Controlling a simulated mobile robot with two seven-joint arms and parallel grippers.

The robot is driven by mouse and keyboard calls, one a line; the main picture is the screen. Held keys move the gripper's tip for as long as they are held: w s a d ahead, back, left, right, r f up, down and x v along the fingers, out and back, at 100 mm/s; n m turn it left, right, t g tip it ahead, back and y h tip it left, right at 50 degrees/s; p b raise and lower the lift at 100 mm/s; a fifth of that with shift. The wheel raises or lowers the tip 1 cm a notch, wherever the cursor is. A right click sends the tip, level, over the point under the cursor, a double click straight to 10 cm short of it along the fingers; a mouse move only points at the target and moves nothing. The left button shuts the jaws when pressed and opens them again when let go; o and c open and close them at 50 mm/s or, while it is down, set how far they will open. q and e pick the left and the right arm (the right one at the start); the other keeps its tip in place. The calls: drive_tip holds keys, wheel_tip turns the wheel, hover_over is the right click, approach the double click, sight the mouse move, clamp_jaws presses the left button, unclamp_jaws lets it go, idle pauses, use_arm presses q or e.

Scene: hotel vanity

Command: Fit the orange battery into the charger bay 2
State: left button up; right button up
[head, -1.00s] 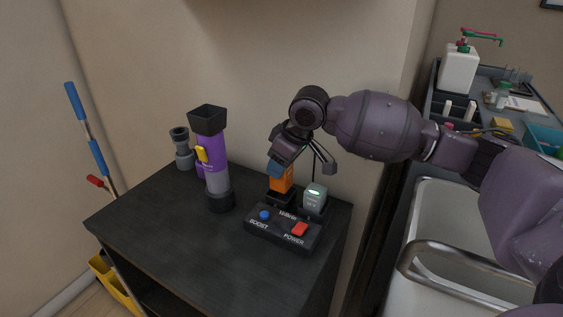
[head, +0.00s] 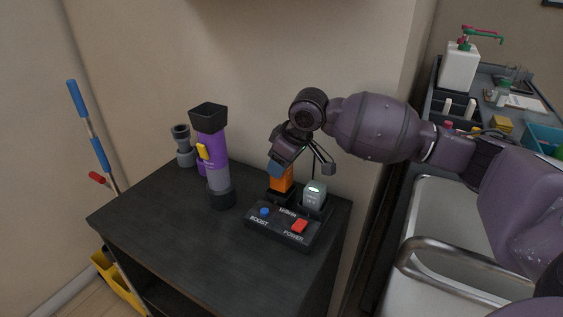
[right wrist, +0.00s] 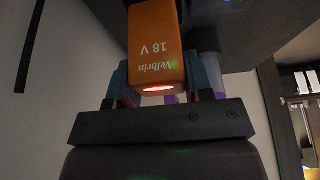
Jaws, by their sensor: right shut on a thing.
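The orange battery (head: 283,182) stands upright at the left bay of the black charger (head: 262,231). I cannot tell from here whether it is fully seated. It also shows in the right wrist view (right wrist: 157,45), with a lit red strip and the print "Velbrin 18 V". My right gripper (head: 281,170) is shut on its upper part, with blue fingers on either side. A grey battery (head: 314,196) with a green light fills the right bay. The bay numbers are not readable. My left gripper is not in view.
The charger has a blue button (head: 264,211) and a red power switch (head: 299,226). The front left of the top is clear.

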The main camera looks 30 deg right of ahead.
sight(282, 184)
drive_tip(key=shift+f, duration=0.85)
idle(0.3)
drive_tip(key=shift+f+p, duration=0.25)
drive_tip(key=shift+p, duration=0.05)
drive_tip(key=shift+f, duration=0.2)
idle(0.4)
idle(0.4)
drive_tip(key=shift+f, duration=0.25)
drive_tip(key=shift+f, duration=0.1)
drive_tip(key=shift+f, duration=0.3)
